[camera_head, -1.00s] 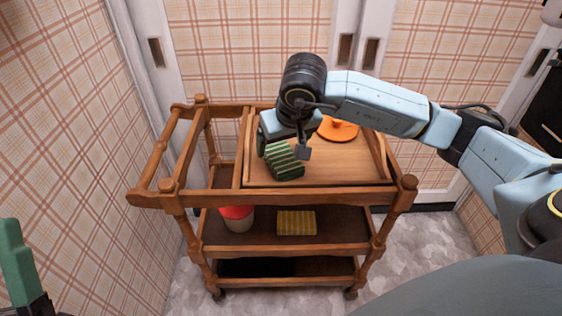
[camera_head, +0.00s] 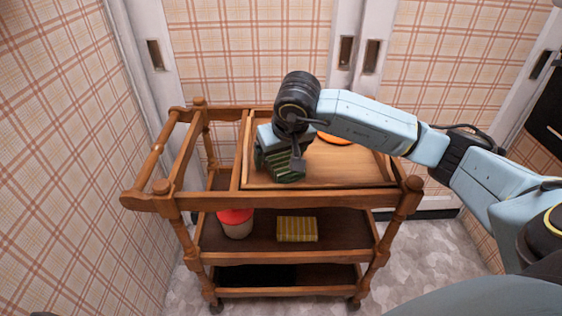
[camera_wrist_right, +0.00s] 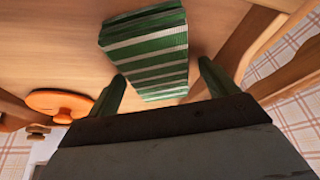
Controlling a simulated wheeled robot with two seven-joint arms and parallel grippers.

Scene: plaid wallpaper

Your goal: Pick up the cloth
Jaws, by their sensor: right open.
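The cloth (camera_head: 284,173), green with pale stripes, lies on the wooden tray (camera_head: 345,172) on top of the trolley. It looks folded into a block, and my right gripper hides part of it in the head view. My right gripper (camera_head: 280,160) is over the cloth, pointing down. In the right wrist view the cloth (camera_wrist_right: 150,50) extends from between the two spread green fingers (camera_wrist_right: 162,75) to beyond their tips. I cannot tell whether the fingers touch it. My left gripper is not in view.
An orange lid-like object (camera_head: 335,138) lies on the tray, partly behind my right arm. The wooden trolley (camera_head: 300,199) has a red-topped container (camera_head: 236,225) and a yellow striped block (camera_head: 297,229) on its middle shelf. Plaid walls stand behind and at left.

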